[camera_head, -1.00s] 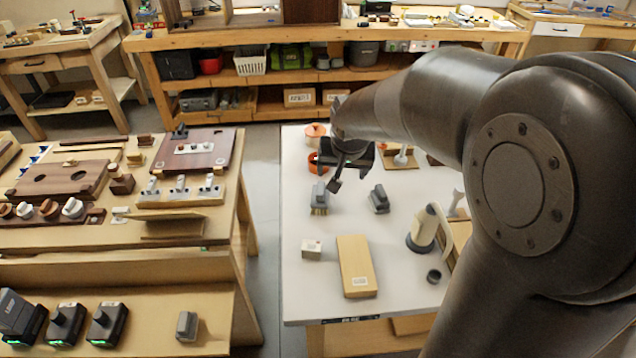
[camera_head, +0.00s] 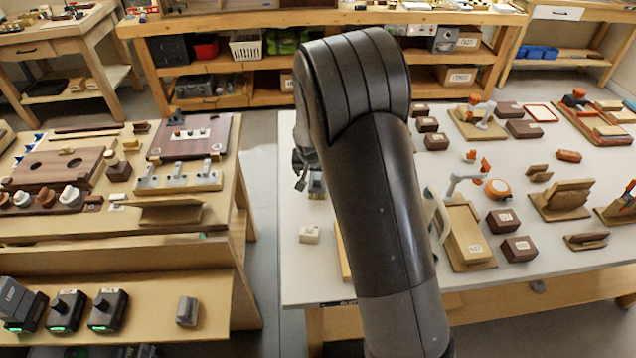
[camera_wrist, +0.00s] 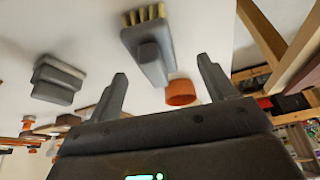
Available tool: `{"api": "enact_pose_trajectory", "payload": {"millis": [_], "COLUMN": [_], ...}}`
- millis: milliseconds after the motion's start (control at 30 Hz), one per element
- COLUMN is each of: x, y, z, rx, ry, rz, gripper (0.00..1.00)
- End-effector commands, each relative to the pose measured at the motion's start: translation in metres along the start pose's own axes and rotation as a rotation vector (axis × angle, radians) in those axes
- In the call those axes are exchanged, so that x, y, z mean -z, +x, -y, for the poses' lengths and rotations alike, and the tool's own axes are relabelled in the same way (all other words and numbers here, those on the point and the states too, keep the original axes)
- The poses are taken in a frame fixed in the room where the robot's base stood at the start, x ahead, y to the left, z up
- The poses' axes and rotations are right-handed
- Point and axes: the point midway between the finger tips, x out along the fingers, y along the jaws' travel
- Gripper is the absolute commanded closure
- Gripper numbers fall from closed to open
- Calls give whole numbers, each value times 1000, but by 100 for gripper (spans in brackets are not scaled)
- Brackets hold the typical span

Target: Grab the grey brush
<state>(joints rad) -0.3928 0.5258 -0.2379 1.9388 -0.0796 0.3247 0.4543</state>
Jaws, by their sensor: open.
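The grey brush (camera_wrist: 152,48), with a grey raised handle and pale yellow bristles along one end, lies on the white table. In the wrist view it is just beyond my gripper (camera_wrist: 162,70), whose two fingers are apart with nothing held between them. The brush appears between the fingertips in the picture, but I cannot tell the remaining distance. In the head view a small grey part of the brush (camera_head: 317,186) shows beside my gripper (camera_head: 300,172); my arm hides much of that area.
A second grey object (camera_wrist: 57,80) and an orange round piece (camera_wrist: 181,92) lie near the brush. A small white block (camera_head: 310,234) stands at the table's left side. Several brown blocks and orange-handled tools occupy the right side. A floor gap separates the left bench (camera_head: 200,245).

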Motion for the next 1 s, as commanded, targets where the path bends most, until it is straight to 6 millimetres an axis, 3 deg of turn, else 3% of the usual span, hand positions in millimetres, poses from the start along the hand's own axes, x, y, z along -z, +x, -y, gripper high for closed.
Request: {"api": "enact_pose_trajectory", "payload": {"millis": [233,600,867,1000], "x": [1,3,3,3], "y": [16,60,62,62], "z": [-2,-7,-7,-8], "rx": [0,1,1,1], "ry": [1,-1,-1,-1], "rz": [0,0,-1,-1], "gripper": [24,24,24,33]}}
